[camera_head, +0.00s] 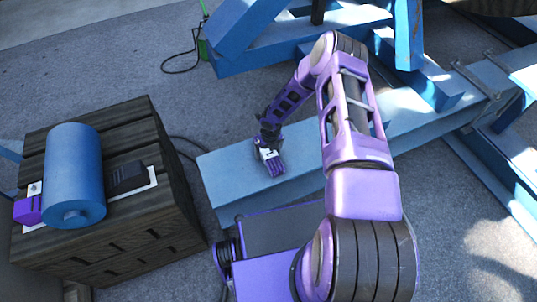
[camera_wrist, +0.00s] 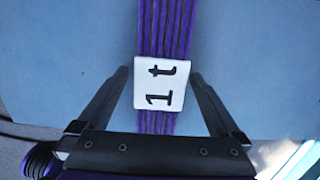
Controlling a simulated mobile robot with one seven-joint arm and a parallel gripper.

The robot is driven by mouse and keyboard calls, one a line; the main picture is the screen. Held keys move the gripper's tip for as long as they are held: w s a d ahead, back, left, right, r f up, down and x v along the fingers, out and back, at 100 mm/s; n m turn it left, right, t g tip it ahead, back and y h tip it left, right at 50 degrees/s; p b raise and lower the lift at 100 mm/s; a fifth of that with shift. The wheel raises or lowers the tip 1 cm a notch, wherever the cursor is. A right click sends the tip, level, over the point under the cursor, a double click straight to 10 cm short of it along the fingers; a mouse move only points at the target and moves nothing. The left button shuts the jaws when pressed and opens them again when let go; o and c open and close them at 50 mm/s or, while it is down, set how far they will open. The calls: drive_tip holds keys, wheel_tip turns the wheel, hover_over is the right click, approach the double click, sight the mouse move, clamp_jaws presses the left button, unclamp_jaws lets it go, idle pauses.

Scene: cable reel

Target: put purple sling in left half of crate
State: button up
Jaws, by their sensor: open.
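The purple sling (camera_head: 275,168) is a small bundle of purple strands with a white tag, lying on the pale blue beam (camera_head: 225,185). In the wrist view the sling (camera_wrist: 166,25) runs up the picture, its tag marked "1 t". My gripper (camera_wrist: 160,76) is open, with one finger on each side of the tag and a gap to each. In the head view my gripper (camera_head: 267,143) is just over the sling's far end. The dark wooden crate (camera_head: 170,190) stands at the left. A blue cylinder (camera_head: 72,175) lies across the middle of its top.
On the crate, a purple block (camera_head: 28,210) sits left of the cylinder and a black wedge-shaped object (camera_head: 127,177) sits right of it, each on a white patch. Blue steel framework (camera_head: 250,50) fills the back. Grey floor lies between crate and beam.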

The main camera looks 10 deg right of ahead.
clamp_jaws()
idle(0.3)
